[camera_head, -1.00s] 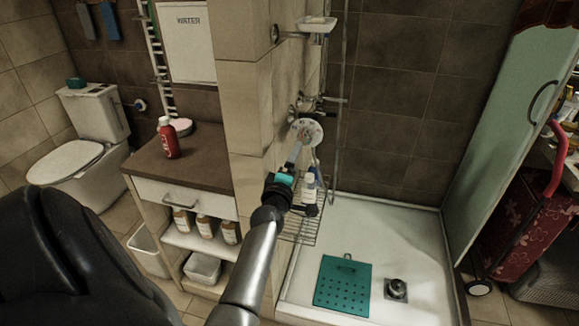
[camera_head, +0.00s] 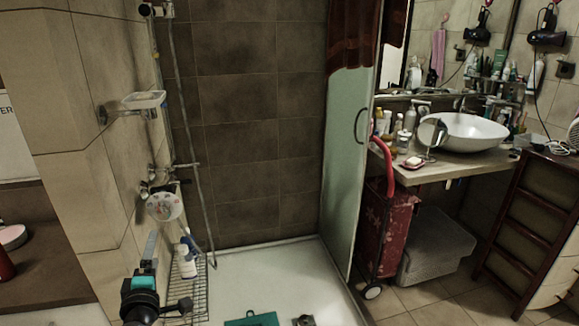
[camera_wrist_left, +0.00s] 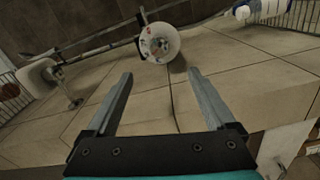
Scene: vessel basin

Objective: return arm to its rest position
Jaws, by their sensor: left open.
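My left gripper (camera_head: 151,249) is at the lower left of the head view, in front of the beige tiled wall by the shower. In the left wrist view its two fingers (camera_wrist_left: 158,95) are spread apart with nothing between them. Beyond the fingertips, apart from them, is a round whitish disc (camera_wrist_left: 159,43) on the shower fittings; the head view shows it as well (camera_head: 164,204). My right gripper does not show in either view.
A wire rack (camera_head: 187,297) with a white bottle (camera_head: 187,262) is close to the left gripper. A soap dish (camera_head: 144,101) juts from the wall above. A sink (camera_head: 466,133) and red trolley (camera_head: 388,228) stand right.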

